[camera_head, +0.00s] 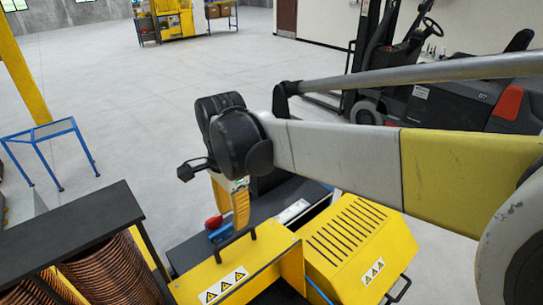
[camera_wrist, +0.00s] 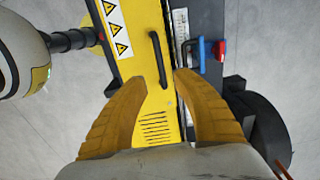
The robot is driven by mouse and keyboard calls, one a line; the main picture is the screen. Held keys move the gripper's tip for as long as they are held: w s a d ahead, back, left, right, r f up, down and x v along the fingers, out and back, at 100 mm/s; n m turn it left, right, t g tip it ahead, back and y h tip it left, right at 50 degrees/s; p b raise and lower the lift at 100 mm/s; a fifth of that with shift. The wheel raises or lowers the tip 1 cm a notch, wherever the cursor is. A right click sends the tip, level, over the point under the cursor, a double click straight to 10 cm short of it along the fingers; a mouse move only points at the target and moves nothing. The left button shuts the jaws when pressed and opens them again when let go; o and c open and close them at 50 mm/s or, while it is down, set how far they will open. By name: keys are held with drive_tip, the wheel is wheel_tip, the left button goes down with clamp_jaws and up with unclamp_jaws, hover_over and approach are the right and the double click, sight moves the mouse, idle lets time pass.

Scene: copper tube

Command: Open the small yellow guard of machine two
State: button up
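The small yellow guard (camera_head: 238,274) is a narrow yellow panel with warning triangles and a black bar handle (camera_head: 233,243), in the lower middle of the head view. It looks closed. In the wrist view the yellow guard (camera_wrist: 136,60) fills the upper middle, and its black handle (camera_wrist: 158,58) runs lengthwise. My gripper (camera_wrist: 163,79) has its two orange fingers spread apart, with the lower end of the handle in line between the tips. The fingers look empty; whether they touch the handle cannot be told. In the head view my gripper (camera_head: 240,206) hangs just above the handle.
A larger slotted yellow cover (camera_head: 350,240) with its own handle (camera_head: 398,290) is to the right. A red-and-blue part (camera_head: 215,228) sits close behind my gripper. Copper coils (camera_head: 110,270) under a dark frame stand left. A forklift (camera_head: 440,100) is behind; open floor lies back left.

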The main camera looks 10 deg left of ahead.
sight(235, 237)
wheel_tip(235, 237, down, 8)
drive_tip(key=shift+w+a+f+p, duration=0.1)
drive_tip(key=shift+f+p, duration=0.05)
drive_tip(key=shift+p, duration=0.35)
clamp_jaws()
